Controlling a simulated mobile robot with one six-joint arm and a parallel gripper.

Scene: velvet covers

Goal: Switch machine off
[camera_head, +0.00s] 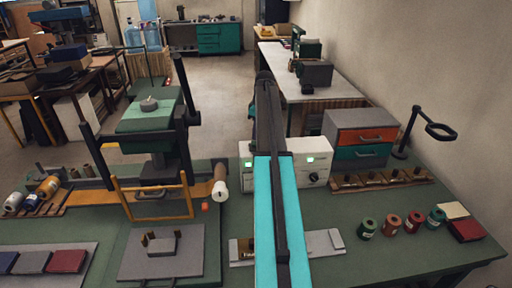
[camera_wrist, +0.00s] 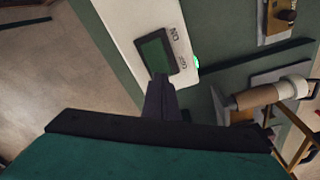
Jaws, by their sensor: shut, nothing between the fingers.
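The machine's white control box (camera_head: 312,160) stands on the green bench in the head view, partly hidden behind my arm. Its front shows green lit displays and a dark knob (camera_head: 313,177). In the wrist view the white box (camera_wrist: 125,22) carries a dark green rocker switch (camera_wrist: 157,50) in a black frame, with ON and OFF printed beside it. A green light (camera_wrist: 197,62) glows at the box's edge. My gripper (camera_wrist: 160,82) is shut and empty, its tips at the OFF end of the switch. I cannot tell whether they touch it.
A green press (camera_head: 150,115) with an orange guard frame stands left of the box. A drawer unit (camera_head: 360,138) stands close on the right. Several thread spools (camera_head: 391,224) sit at the bench's right front. The green bench top between is partly clear.

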